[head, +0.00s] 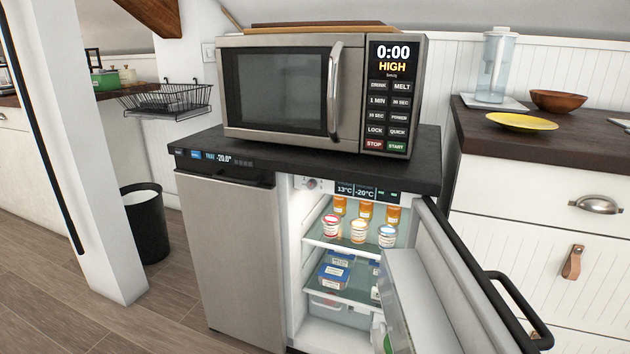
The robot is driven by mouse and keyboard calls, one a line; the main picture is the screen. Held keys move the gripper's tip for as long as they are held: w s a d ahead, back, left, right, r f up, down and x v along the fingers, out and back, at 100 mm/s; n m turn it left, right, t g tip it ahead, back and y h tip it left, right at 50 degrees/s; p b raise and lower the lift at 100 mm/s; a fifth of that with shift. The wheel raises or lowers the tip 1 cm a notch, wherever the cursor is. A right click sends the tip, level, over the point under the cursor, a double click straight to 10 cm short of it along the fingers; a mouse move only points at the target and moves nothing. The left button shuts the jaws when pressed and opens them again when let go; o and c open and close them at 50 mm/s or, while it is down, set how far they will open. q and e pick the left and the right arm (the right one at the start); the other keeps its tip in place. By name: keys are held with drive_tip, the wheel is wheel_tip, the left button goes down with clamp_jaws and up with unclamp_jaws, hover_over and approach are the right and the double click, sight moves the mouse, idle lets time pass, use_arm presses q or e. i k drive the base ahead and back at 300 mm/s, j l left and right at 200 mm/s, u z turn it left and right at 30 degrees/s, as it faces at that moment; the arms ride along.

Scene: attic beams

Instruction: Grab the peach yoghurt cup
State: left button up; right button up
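Three small cups with white lower sides stand in a row at the front of the top shelf of the open fridge: a left cup (331,226), a middle cup (358,230) and a right cup (387,236). The middle one looks paler and more orange; the outer ones show red and blue marks. The labels are too small to read, so I cannot tell which cup is peach. Neither of my grippers is in view.
The fridge door (430,300) stands open to the right, with a black handle (520,310). Orange jars (365,211) stand behind the cups. Blue-lidded boxes (335,277) sit on the lower shelf. A microwave (290,88) stands on the dark top.

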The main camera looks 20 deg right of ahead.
sight(360, 227)
drive_tip(key=k+l, duration=0.1)
drive_tip(key=l, duration=1.4)
drive_tip(key=k+l, duration=0.15)
drive_tip(key=l, duration=0.6)
drive_tip(key=u, duration=0.05)
